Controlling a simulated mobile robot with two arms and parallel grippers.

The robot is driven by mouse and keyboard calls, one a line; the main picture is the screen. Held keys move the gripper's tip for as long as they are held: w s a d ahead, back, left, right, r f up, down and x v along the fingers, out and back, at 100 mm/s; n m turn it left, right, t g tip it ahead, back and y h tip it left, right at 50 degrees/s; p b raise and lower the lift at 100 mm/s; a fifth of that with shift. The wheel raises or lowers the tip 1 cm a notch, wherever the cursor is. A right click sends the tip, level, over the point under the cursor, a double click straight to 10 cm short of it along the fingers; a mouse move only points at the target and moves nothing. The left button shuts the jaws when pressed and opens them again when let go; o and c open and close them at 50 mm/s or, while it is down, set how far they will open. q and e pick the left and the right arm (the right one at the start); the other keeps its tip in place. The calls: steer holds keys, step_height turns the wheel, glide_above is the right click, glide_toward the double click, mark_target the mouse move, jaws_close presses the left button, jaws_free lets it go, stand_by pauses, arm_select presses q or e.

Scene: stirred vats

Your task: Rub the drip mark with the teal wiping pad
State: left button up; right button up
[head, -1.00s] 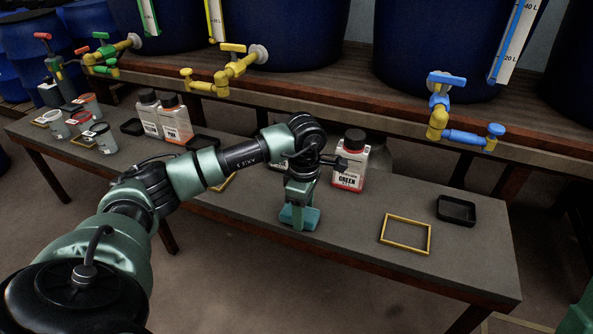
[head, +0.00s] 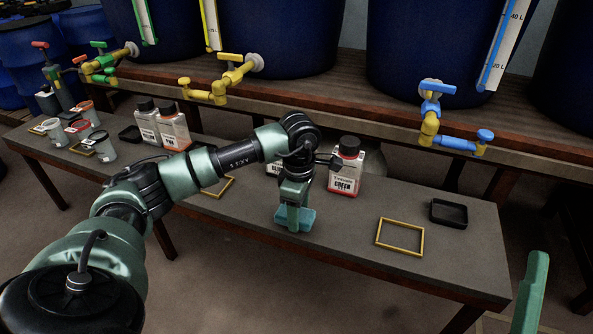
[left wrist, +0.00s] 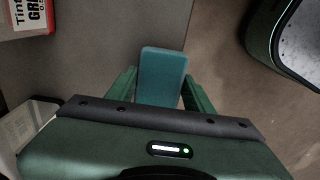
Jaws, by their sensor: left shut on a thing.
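The teal wiping pad (head: 307,218) is held in my left gripper (head: 293,212), whose fingers are shut on it and point down at the grey bench top. In the left wrist view the pad (left wrist: 162,75) sits between the two green fingers (left wrist: 160,92), over the bench near its front edge. The pad is low, at or just above the bench; I cannot tell if it touches. I cannot make out the drip mark; the pad and gripper may cover it. A green part (head: 532,292) at lower right may belong to my right arm; no jaws show clearly.
A yellow frame (head: 400,237) and black tray (head: 449,213) lie to the right, with bare bench between. Bottles (head: 173,130) and cups (head: 103,147) stand left.

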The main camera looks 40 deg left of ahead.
arm_select(q)
steer(key=shift+r+p, duration=0.5)
steer(key=shift+r, duration=0.25)
steer(key=shift+r+p, duration=0.5)
steer(key=shift+r, duration=0.15)
steer(key=shift+r+p, duration=0.5)
steer(key=shift+r, duration=0.15)
steer(key=shift+r+p, duration=0.4)
steer(key=shift+r, duration=0.1)
arm_select(e)
step_height(320, 180, down, 17)
steer(key=w+d+g+h, duration=0.2)
steer(key=g+h, duration=0.1)
steer(key=g, duration=0.7)
steer(key=shift+w+r+m, duration=0.15)
steer(key=shift+w+m, duration=0.15)
steer(key=shift+d, duration=0.1)
arm_select(q)
steer(key=shift+d, duration=0.1)
